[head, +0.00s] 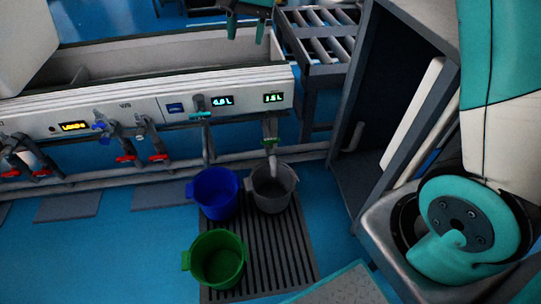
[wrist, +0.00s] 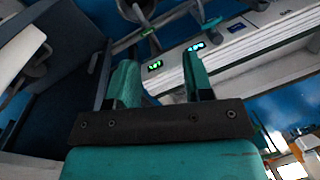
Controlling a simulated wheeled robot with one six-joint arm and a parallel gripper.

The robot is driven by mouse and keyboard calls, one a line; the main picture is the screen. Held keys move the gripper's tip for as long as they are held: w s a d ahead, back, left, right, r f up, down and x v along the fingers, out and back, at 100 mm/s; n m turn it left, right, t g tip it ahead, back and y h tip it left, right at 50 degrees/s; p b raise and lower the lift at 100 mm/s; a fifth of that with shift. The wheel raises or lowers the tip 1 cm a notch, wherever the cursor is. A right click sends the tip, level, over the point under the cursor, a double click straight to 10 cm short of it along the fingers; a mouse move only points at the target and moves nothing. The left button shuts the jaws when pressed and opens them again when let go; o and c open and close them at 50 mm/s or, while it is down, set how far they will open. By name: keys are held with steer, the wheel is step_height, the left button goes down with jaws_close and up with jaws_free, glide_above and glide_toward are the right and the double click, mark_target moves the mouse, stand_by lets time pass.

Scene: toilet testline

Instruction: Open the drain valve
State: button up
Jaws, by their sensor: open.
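My gripper (head: 247,30) is open and empty at the top of the head view, above the back of the white trough. Its two teal fingers stand apart in the wrist view (wrist: 158,80). A valve with a green handle (head: 269,141) sits on a pipe below the right end of the panel, over the grey bucket (head: 271,188). A green handle also shows beyond the fingers in the wrist view (wrist: 150,32). I cannot tell which one is the drain valve. My gripper touches neither.
Several red-handled valves (head: 125,159) hang along the panel's left part. A green bucket (head: 217,259) stands in front on the dark floor grate (head: 280,260). A dark cabinet (head: 375,110) stands right of the trough, a roller conveyor (head: 318,45) behind. The blue floor at left front is clear.

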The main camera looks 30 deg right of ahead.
steer(key=w+d+f+m+h+b, duration=0.1)
steer(key=w+d+f+m+b, duration=0.35)
steer(key=f, duration=0.55)
steer(key=w+d+f+m+b, duration=0.25)
steer(key=w+f+b, duration=0.25)
steer(key=w+f, duration=0.3)
steer(key=m+b, duration=0.8)
steer(key=b, duration=0.1)
glide_above(270, 139)
step_height(270, 139, down, 20)
steer(key=r, duration=0.1)
steer(key=shift+g+h, duration=0.3)
step_height(270, 139, down, 18)
steer(key=b, duration=0.8)
steer(key=shift+s+r, duration=0.1)
steer(key=shift+r, duration=0.15)
jaws_close()
